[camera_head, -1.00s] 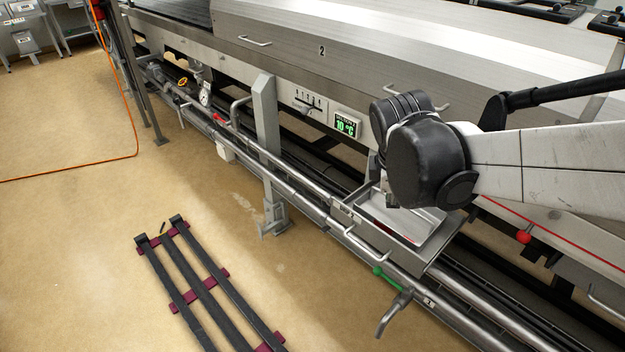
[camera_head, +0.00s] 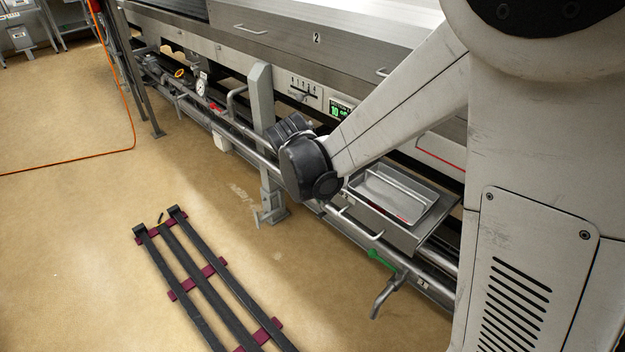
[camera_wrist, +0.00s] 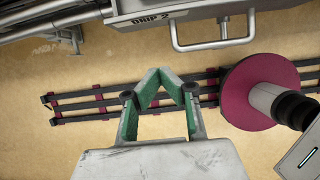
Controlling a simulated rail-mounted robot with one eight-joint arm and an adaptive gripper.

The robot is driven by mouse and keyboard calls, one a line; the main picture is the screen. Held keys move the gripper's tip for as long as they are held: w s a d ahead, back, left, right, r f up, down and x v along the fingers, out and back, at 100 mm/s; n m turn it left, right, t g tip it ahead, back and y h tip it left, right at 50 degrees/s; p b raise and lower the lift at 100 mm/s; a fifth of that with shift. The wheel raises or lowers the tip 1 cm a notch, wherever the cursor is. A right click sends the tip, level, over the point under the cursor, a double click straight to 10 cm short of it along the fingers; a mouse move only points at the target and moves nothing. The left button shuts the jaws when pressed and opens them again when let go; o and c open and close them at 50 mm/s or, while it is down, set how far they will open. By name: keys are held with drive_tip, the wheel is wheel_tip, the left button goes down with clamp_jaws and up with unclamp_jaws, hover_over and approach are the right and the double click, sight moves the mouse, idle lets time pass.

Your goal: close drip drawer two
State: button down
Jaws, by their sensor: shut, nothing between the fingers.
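Drip drawer two (camera_head: 398,228) stands pulled out under the dryer hood in the head view, with a shallow metal tray in its open top. Its bar handle (camera_head: 358,226) is on the front. In the wrist view its front (camera_wrist: 135,21), labelled "DRIP 2", and its handle (camera_wrist: 214,43) are at the top edge. My gripper (camera_wrist: 165,79) is shut and empty, with green finger pads, and appears below the drawer front in that picture, apart from the handle. In the head view my black wrist is left of the drawer and hides the fingers.
A pipe with a green-handled valve (camera_head: 382,260) is near the drawer's front. A grey post (camera_head: 262,110) stands left of my wrist. A slatted black rack (camera_head: 205,275) lies on the open floor. A magenta disc (camera_wrist: 240,92) is at right in the wrist view.

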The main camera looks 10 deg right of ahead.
sight(341, 207)
drive_tip(key=w+d+f, duration=0.1)
drive_tip(key=w+d+f+b, duration=0.1)
drive_tip(key=d+f, duration=0.1)
drive_tip(key=w+d+f, duration=0.1)
drive_tip(key=f, duration=0.1)
drive_tip(key=shift+d+f+b, duration=0.1)
drive_tip(key=shift+d+b, duration=0.2)
drive_tip(key=shift+d, duration=0.05)
drive_tip(key=shift+w+d, duration=0.15)
drive_tip(key=shift+d, duration=0.05)
drive_tip(key=shift+w+d, duration=0.1)
